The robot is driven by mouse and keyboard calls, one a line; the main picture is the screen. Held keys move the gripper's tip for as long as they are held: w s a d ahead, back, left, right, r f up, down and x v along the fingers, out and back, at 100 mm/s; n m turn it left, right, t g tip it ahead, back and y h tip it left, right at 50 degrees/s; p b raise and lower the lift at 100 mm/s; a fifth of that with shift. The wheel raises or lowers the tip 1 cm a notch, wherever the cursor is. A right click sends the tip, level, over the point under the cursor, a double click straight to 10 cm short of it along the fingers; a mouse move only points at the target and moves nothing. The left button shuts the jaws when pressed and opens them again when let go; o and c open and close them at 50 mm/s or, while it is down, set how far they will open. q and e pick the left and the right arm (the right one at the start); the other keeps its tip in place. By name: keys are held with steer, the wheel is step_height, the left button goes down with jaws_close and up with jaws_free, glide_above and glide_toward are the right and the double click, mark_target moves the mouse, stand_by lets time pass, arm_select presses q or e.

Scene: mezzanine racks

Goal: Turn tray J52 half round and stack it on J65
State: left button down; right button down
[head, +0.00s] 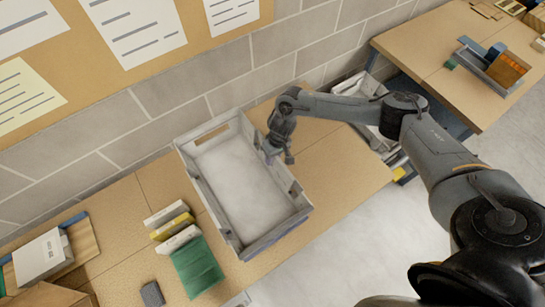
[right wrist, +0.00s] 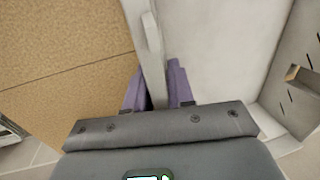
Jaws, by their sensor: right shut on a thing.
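An empty pale grey tray (head: 243,190) sits on the wooden table, near the wall; no label on it is readable, so I cannot tell whether it is J52 or J65. My right gripper (head: 279,155) is at the tray's right long side. In the right wrist view, the purple fingers of my right gripper (right wrist: 157,85) are on both sides of the tray's wall (right wrist: 150,45), shut on it. A second grey tray (head: 356,88) stands beyond the table's right end, partly hidden behind my right arm. My left gripper is out of view.
Left of the tray are several upright packets (head: 172,222), a green cloth-like item (head: 197,266) and a small dark block (head: 152,294). A white box (head: 42,256) lies farther left. The table (head: 345,165) is bare right of the tray. Another table (head: 440,45) holds boxes.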

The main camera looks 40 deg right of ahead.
steer(key=shift+r+p, duration=0.1)
steer(key=shift+p, duration=0.35)
steer(key=shift+w, duration=0.1)
stand_by(0.6)
steer(key=shift+f+b, duration=0.35)
steer(key=shift+f, duration=0.25)
steer(key=c, duration=1.3)
jaws_free()
steer(key=shift+o, duration=0.2)
